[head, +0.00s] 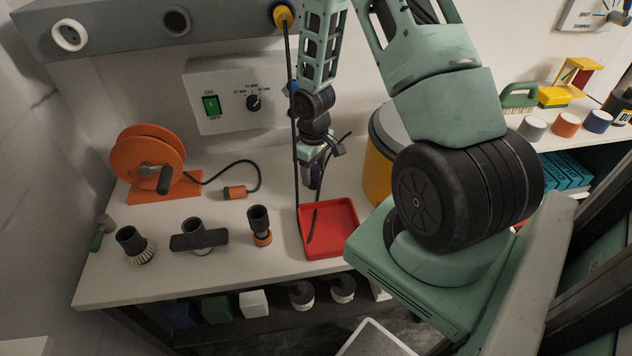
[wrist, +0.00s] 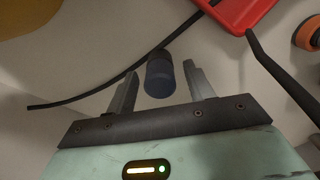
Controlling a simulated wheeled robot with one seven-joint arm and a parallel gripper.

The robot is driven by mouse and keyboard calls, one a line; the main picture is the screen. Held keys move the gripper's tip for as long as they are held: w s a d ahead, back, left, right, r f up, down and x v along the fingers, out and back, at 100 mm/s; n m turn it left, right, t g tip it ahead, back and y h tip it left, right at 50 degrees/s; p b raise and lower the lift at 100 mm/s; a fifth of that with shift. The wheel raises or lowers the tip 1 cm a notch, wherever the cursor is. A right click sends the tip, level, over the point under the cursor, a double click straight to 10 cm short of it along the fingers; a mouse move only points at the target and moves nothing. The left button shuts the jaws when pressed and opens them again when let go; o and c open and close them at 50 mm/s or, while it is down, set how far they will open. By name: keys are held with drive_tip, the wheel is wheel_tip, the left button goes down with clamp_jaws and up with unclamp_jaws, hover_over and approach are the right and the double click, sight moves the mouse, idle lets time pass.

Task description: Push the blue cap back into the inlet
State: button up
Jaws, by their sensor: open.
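A short dark blue cylinder, which looks like the blue cap (wrist: 160,78), lies between my fingers in the wrist view, with a gap on either side. In the head view it is a small dark shape (head: 316,177) just under my gripper (head: 318,163). My gripper (wrist: 160,88) is open and points down over the bench, behind the red tray. I cannot tell whether the cap rests on the bench. The grey duct along the wall has a white-ringed inlet (head: 69,35), a dark inlet (head: 176,21) and a yellow-ringed inlet (head: 283,17). A small blue patch (head: 291,88) behind my arm is mostly hidden.
A black hose (head: 291,110) hangs from the yellow-ringed inlet to the red tray (head: 343,212). A yellow bin (head: 377,168) stands right of my gripper. An orange reel (head: 146,160) and several dark nozzles stand left. A switch box (head: 232,98) is on the wall.

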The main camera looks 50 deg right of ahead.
sight(314, 167)
clamp_jaws()
drive_tip(key=shift+r+p, duration=2.35)
drive_tip(key=shift+r, duration=0.15)
